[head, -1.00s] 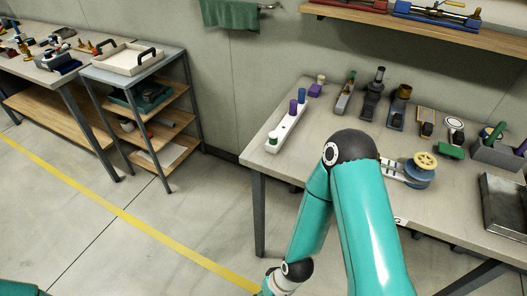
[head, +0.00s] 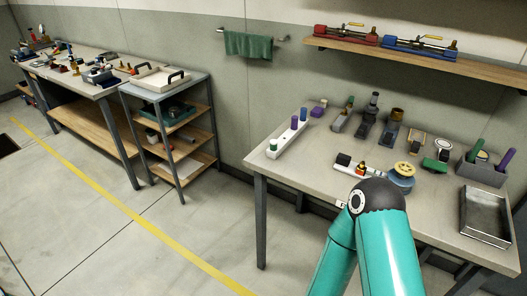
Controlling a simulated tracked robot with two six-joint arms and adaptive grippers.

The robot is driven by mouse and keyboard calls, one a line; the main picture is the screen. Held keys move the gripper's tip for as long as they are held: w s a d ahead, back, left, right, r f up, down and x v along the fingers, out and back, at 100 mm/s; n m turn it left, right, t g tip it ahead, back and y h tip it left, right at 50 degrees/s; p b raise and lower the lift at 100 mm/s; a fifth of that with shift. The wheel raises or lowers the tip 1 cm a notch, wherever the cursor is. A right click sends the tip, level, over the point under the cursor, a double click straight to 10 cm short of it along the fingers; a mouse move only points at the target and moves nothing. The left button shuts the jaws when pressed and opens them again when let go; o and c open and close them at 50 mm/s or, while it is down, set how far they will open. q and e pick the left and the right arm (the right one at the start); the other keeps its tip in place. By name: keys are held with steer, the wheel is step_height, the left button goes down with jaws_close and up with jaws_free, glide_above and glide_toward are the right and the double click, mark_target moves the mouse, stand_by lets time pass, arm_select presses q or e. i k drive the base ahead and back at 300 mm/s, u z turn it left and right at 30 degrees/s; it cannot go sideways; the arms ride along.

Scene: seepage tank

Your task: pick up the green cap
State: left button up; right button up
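A small green cylinder (head: 273,145), which may be the green cap, stands at the near end of a white rack (head: 283,140) on the right workbench. My teal arm rises at the bottom in front of the bench. Neither gripper shows in the head view, so I cannot see what they hold.
The bench (head: 320,160) also bears a blue spool (head: 402,180), several dark tools at the back, a grey holder (head: 482,173) with green and purple sticks, and a metal tray (head: 486,218). A wooden wall shelf (head: 430,62) hangs above. A shelf cart stands left; open floor lies between.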

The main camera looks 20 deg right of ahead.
mark_target(273, 143)
steer(key=z, duration=0.15)
steer(key=i, duration=0.9)
steer(key=u, duration=0.1)
